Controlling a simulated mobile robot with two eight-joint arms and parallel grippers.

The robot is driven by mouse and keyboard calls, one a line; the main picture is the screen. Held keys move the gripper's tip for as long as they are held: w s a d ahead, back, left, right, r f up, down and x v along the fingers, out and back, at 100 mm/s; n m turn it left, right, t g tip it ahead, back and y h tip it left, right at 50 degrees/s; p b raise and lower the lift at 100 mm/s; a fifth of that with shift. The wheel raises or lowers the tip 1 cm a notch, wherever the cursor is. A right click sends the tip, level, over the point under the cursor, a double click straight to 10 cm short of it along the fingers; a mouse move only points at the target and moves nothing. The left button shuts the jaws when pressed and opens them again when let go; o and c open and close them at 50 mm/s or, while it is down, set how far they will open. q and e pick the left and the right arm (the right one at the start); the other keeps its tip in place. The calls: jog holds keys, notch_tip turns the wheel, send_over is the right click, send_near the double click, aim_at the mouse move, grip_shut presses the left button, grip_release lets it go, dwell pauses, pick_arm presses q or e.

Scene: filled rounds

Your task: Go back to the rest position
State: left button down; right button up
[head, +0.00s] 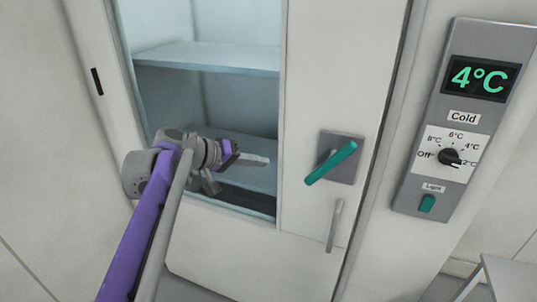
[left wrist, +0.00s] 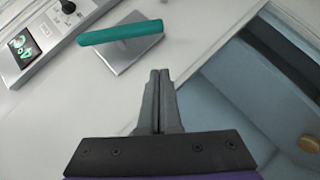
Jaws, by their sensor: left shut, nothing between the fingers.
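My left gripper (head: 266,161) is shut and empty. It is in front of the cold cabinet's glazed or open section, left of the teal lever handle (head: 331,163), and apart from it. In the left wrist view the two fingers of my left gripper (left wrist: 160,76) are together with nothing between them. The teal lever (left wrist: 120,33) sits on its grey plate beyond the fingertips there. My right gripper is in neither view.
The white cabinet door (head: 335,70) has a grey bar handle (head: 334,225). Pale blue shelves (head: 205,56) show inside. A control panel (head: 410,195) reading 4°C is at right. A grey stand (head: 508,280) is at lower right. A round tan thing (left wrist: 309,144) shows in the wrist view.

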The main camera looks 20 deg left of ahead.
pick_arm(q)
jog(key=s+d+f+m+g+y, duration=0.2)
jog(key=s+f+y, duration=0.2)
jog(key=s+f, duration=0.9)
jog(key=s+d+f+m+g+y, duration=0.2)
jog(key=s+d+f+y, duration=0.1)
jog(key=s+f, duration=1.1)
jog(key=shift+s+d+f+y, duration=0.15)
jog(key=shift+s+d+y, duration=0.05)
jog(key=shift+s+y, duration=0.25)
